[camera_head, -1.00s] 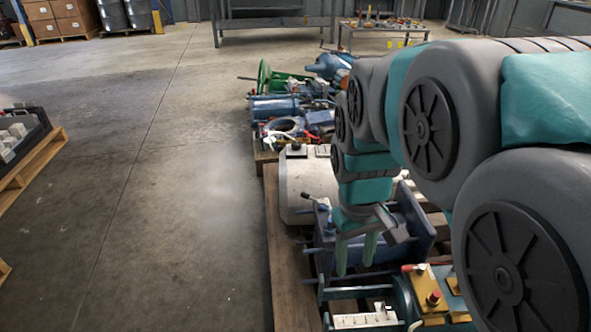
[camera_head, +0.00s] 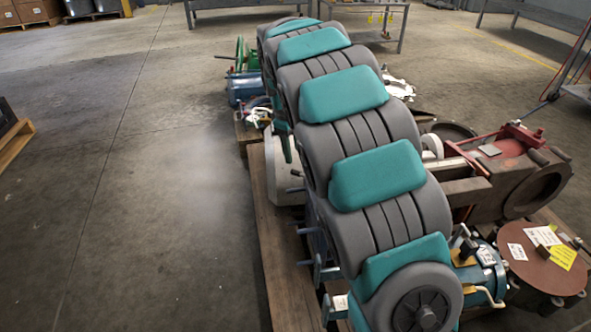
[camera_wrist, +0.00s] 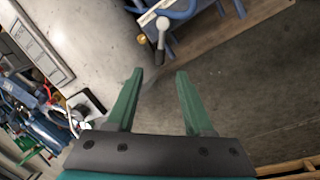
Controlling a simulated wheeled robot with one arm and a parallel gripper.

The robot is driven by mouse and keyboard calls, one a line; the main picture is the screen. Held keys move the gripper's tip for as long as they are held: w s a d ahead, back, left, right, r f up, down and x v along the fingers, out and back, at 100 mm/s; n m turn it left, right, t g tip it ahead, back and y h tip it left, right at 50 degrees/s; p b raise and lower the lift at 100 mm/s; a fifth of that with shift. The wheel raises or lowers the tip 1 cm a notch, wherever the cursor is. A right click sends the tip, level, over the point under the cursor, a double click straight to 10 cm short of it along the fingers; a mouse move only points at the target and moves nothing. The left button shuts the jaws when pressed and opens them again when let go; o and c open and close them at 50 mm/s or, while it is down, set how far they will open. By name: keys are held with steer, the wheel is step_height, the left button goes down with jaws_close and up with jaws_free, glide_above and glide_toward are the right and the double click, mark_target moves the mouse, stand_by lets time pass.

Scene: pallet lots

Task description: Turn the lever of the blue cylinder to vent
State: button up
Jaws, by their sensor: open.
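In the wrist view my gripper (camera_wrist: 159,75) is open, with two green fingers apart and nothing between them. Just beyond the fingertips is a small grey lever (camera_wrist: 161,42) with a pale rounded end, beside a brass knob (camera_wrist: 142,40). It stands by a blue part (camera_wrist: 182,12) cut by the top edge; I cannot tell whether this is the blue cylinder. In the head view a blue cylinder (camera_head: 246,90) lies at the back, left of my arm, and a teal-blue cylinder (camera_head: 484,283) is at the front right. My arm hides my gripper there. No vent mark is readable.
A wooden pallet edge (camera_head: 268,250) runs along the left of the parts. A red and brown machine (camera_head: 490,180) and a brown round lid (camera_head: 541,258) are at right. The concrete floor (camera_head: 120,200) at left is clear.

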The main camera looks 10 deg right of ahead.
mark_target(296, 171)
steer(key=f, duration=0.5)
steer(key=w+d+f, duration=0.1)
steer(key=f, duration=0.1)
steer(key=shift+f, duration=0.3)
steer(key=shift+c, duration=0.2)
jaws_close()
stand_by(0.9)
